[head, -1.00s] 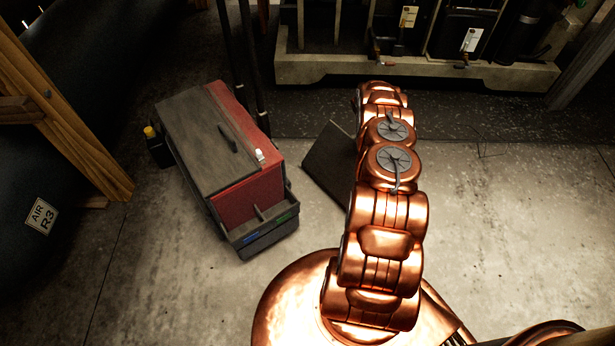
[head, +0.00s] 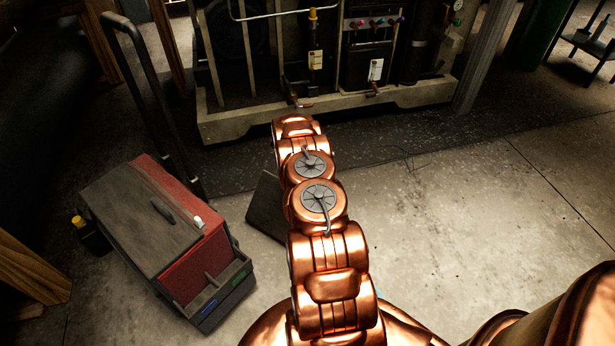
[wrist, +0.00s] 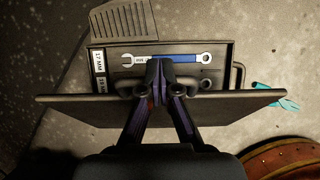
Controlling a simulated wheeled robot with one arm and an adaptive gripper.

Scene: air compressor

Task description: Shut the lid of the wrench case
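In the head view a dark panel, apparently the lid (head: 264,208), shows left of my arm, which hides the rest and my gripper.
A red toolbox (head: 205,262) with a grey top and a tall handle stands on the floor at left. The compressor frame (head: 240,122) spans the back. Teal-handled pliers (wrist: 285,103) lie right of the case. The floor at right (head: 490,210) is clear.

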